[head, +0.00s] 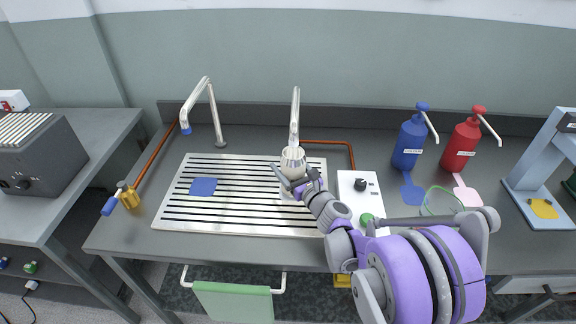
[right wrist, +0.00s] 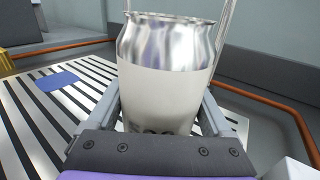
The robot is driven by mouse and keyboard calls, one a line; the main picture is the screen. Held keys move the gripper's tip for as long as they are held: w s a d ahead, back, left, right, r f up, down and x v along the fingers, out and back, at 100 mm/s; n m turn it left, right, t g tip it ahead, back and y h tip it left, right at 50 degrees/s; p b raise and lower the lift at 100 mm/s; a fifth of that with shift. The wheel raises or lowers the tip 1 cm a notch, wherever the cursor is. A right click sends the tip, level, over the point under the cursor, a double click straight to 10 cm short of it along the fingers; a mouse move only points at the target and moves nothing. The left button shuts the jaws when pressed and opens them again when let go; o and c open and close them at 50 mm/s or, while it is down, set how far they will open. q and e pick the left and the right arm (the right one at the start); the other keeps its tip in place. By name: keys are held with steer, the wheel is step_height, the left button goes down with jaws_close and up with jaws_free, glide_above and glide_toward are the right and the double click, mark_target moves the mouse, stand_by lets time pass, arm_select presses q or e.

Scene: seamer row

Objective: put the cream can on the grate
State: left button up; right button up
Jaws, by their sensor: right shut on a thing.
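The cream can (head: 292,157), cream-bodied with a shiny silver neck, is upright in my right gripper (head: 298,178). In the right wrist view the can (right wrist: 165,95) fills the middle, with a finger on each side of it. The can is over the right part of the grate (head: 235,222), a pale metal panel with dark slots. Its base is hidden by the gripper, so I cannot tell whether it touches the grate. My left gripper is not in view.
A blue pad (head: 203,186) lies on the grate's left part. Two curved spouts stand behind, one (head: 212,110) at left, one (head: 295,110) just behind the can. A white control panel (head: 347,185) is right of the grate. Blue (head: 409,145) and red (head: 461,147) pump bottles stand farther right.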

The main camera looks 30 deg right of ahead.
mark_target(299, 178)
steer(key=shift+f, duration=0.2)
steer(key=o, duration=1.2)
steer(key=shift+o, duration=0.6)
steer(key=shift+r, duration=0.1)
steer(key=shift+r, duration=0.2)
steer(key=s, duration=1.2)
steer(key=shift+d, duration=0.25)
